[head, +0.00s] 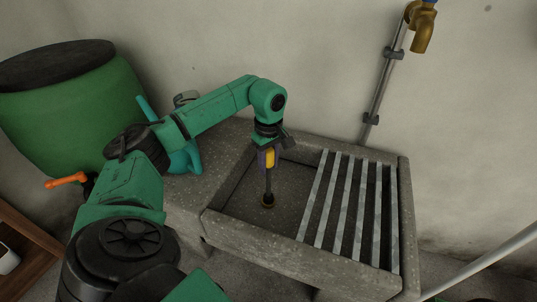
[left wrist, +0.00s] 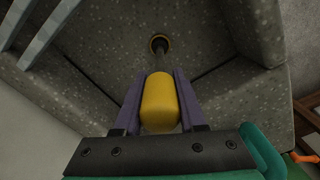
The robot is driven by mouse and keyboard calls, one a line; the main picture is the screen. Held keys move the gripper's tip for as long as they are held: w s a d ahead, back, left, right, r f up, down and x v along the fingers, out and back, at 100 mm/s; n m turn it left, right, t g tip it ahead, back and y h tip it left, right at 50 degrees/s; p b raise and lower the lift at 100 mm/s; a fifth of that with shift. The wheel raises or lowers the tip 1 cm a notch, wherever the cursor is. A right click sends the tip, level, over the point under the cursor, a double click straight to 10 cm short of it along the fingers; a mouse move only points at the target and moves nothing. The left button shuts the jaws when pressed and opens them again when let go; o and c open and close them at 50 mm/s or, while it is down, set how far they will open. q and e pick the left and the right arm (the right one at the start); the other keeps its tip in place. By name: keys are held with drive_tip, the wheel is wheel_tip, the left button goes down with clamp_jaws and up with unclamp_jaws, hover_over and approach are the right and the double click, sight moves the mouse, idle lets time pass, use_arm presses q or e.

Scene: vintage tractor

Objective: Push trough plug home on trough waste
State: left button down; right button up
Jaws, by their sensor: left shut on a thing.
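My left gripper (head: 267,158) points down over the stone trough (head: 250,230) and is shut on a yellow handle, which I take as the top of the trough plug (head: 270,158). In the left wrist view the yellow handle (left wrist: 160,103) sits between the purple fingers of the gripper (left wrist: 158,100). A dark stem runs down from it to the brass-rimmed trough waste (head: 267,201) in the basin floor. The waste also shows in the left wrist view (left wrist: 159,43). The stem's lower end meets the dark opening; I cannot tell how deep it sits. My right gripper is out of view.
Metal bars (head: 345,210) lie across the trough's right half. A teal watering can (head: 182,155) stands on the ledge at left, beside a green barrel (head: 75,115) with an orange tap (head: 66,180). A brass tap (head: 422,35) and pipe are on the wall.

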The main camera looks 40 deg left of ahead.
use_arm(q)
drive_tip(key=shift+f+b, duration=0.35)
drive_tip(key=shift+f, duration=0.35)
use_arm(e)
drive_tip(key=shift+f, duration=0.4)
use_arm(q)
drive_tip(key=shift+c, duration=2)
unclamp_jaws()
drive_tip(key=shift+r, duration=0.1)
drive_tip(key=shift+r, duration=0.7)
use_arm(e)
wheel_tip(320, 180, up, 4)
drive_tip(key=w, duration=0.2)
use_arm(q)
wheel_tip(320, 180, up, 12)
drive_tip(key=p, duration=0.3)
drive_tip(key=shift+r, duration=0.6)
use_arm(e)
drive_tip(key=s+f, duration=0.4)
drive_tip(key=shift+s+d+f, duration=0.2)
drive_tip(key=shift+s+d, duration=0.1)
